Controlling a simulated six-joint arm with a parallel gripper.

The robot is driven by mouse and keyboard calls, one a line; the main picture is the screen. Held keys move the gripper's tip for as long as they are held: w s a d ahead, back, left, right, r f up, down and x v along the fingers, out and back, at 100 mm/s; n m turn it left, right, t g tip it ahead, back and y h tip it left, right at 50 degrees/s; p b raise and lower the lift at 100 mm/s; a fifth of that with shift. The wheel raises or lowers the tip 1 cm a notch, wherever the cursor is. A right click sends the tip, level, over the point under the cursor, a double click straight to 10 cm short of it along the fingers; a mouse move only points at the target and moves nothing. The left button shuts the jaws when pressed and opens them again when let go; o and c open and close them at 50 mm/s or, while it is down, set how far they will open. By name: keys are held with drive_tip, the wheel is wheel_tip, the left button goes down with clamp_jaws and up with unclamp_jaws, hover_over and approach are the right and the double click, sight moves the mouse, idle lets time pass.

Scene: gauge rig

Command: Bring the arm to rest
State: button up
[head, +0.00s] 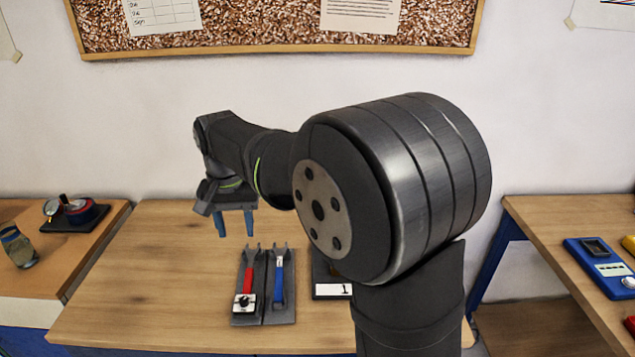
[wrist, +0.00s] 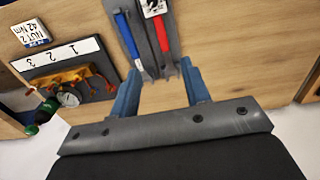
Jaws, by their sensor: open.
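My gripper (head: 236,228) hangs over the back of the middle bench (head: 120,285) in the head view, its two blue fingers pointing down. The fingers are apart with nothing between them. A grey holder (head: 264,318) with a red-handled wrench (head: 248,280) and a blue-handled wrench (head: 279,282) lies on the bench, nearer than my gripper. In the wrist view the blue wrench (wrist: 128,38) and the red wrench (wrist: 161,34) lie beyond the fingertips. My gripper touches neither.
A rig with a gauge (wrist: 68,97) and a 1-2-3 label stands beside the holder, mostly hidden by my arm in the head view. A card (wrist: 31,33) reads "NUT 2 42 Nm". The left bench bears a gauge block (head: 75,217) and jar (head: 18,248); the right, a blue device (head: 600,270).

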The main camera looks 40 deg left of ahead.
sight(247, 284)
drive_tip(key=shift+f, duration=0.1)
wheel_tip(247, 284, down, 17)
drive_tip(key=shift+f, duration=0.15)
idle(0.7)
drive_tip(key=shift+r, duration=0.3)
wheel_tip(247, 284, up, 17)
wheel_tip(247, 284, down, 18)
drive_tip(key=shift+r, duration=0.25)
wheel_tip(247, 284, up, 7)
drive_tip(key=shift+r, duration=0.2)
drive_tip(key=w+d+m, duration=0.6)
drive_tip(key=d+m, duration=0.1)
drive_tip(key=d, duration=0.1)
drive_tip(key=shift+d, duration=0.25)
